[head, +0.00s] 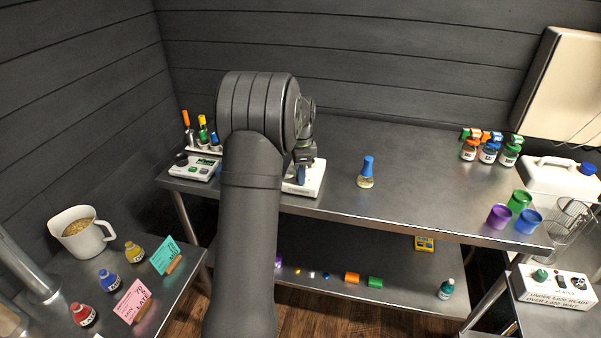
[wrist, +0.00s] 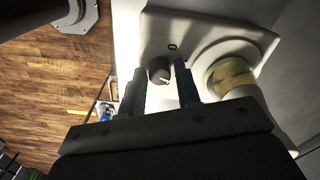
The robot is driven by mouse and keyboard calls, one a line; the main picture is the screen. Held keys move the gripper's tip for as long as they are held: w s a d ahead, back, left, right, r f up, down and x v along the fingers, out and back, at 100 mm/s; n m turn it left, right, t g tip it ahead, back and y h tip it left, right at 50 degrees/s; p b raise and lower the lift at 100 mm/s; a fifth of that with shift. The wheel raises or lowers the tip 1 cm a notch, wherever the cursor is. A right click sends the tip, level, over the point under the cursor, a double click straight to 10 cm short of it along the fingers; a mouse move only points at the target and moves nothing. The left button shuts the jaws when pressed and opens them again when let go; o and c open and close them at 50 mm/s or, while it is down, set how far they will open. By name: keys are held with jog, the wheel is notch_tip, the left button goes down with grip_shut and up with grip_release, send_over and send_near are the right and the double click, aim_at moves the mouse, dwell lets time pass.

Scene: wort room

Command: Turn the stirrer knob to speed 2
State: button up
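The white stirrer (head: 313,183) stands on the steel table, partly hidden by my arm. In the wrist view its panel (wrist: 190,30) carries a dark round knob (wrist: 159,71) with a pale pointer line. A vessel with yellowish contents (wrist: 230,77) sits on its round plate. My gripper (wrist: 160,72) is open, its two fingers pointing at the panel. The knob shows between the fingertips with a gap on each side. I cannot read any speed marks. In the head view my gripper (head: 303,165) is over the stirrer and the knob is hidden.
A flask with a blue top (head: 366,173) stands right of the stirrer. A white scale-like device (head: 195,168) and a rack of coloured-handled tools are to the left. Spray bottles (head: 489,150) and coloured cups (head: 520,200) stand far right.

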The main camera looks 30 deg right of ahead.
jog(key=shift+o, duration=1.2)
notch_tip(320, 180, up, 17)
jog(key=shift+r, duration=0.2)
jog(key=shift+f, duration=0.15)
notch_tip(320, 180, down, 17)
jog(key=shift+f, duration=0.1)
dwell(0.4)
